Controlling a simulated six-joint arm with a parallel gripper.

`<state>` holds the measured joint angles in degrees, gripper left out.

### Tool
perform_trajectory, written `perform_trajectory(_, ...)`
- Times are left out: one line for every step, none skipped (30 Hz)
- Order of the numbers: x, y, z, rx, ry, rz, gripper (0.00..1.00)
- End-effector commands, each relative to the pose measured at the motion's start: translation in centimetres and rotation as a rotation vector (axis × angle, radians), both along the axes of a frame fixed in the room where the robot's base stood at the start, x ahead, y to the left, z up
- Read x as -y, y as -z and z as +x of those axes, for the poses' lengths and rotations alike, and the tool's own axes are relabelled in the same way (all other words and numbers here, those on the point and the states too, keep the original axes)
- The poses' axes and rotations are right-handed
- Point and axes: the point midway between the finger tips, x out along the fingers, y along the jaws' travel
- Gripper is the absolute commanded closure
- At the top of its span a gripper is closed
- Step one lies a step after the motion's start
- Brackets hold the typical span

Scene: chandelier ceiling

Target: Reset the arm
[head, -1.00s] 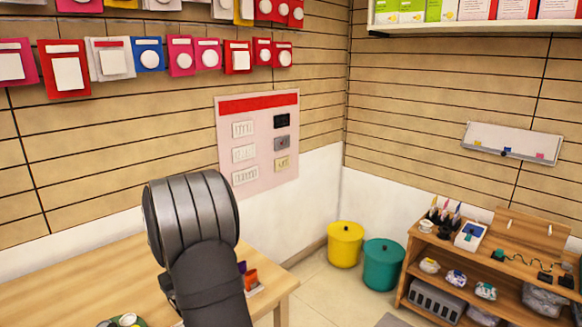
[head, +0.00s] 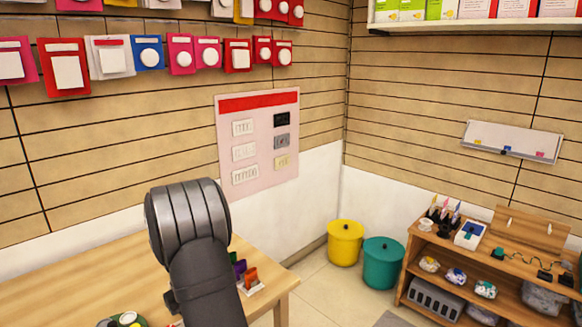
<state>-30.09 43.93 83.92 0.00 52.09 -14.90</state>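My arm (head: 195,245) rises from the bottom of the head view, with a ribbed dark grey joint at its top, in front of the wooden table (head: 75,280). My gripper is not visible in the head view, so its fingers and anything in them cannot be seen.
Small coloured items (head: 247,274) stand on the table right of my arm, and a green round item (head: 128,320) lies left of it. A yellow bin (head: 345,243), a teal bin (head: 383,263) and a wooden shelf unit (head: 420,243) stand to the right. Pegboard packets (head: 150,54) hang above.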

Motion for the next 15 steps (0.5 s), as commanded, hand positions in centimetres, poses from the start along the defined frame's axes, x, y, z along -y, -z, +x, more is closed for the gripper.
perform_trajectory(0.0,0.0,0.0,-0.001,0.0,-0.001,1.0)
perform_trajectory(0.0,0.0,0.0,0.0,0.0,0.0,1.0)
perform_trajectory(0.0,0.0,0.0,-0.001,0.0,-0.001,1.0)
perform_trajectory(0.0,0.0,0.0,-0.001,0.0,-0.001,1.0)
perform_trajectory(0.0,0.0,0.0,-0.001,0.0,-0.001,1.0)
perform_trajectory(0.0,0.0,0.0,-0.001,0.0,-0.001,1.0)
perform_trajectory(0.0,-0.1,0.0,0.0,0.0,0.0,1.0)
perform_trajectory(0.0,-0.3,0.0,0.0,0.0,0.0,1.0)
perform_trajectory(0.0,-0.5,0.0,0.0,0.0,0.0,1.0)
perform_trajectory(0.0,-0.8,0.0,0.0,0.0,0.0,1.0)
perform_trajectory(0.0,-1.1,0.0,0.001,0.0,0.001,1.0)
perform_trajectory(0.0,-1.7,0.1,0.002,0.0,0.001,1.0)
perform_trajectory(0.0,-2.1,0.1,0.003,0.0,0.001,1.0)
perform_trajectory(0.0,-2.7,0.1,0.003,0.0,0.001,1.0)
perform_trajectory(0.0,-3.4,0.1,0.004,0.0,0.002,1.0)
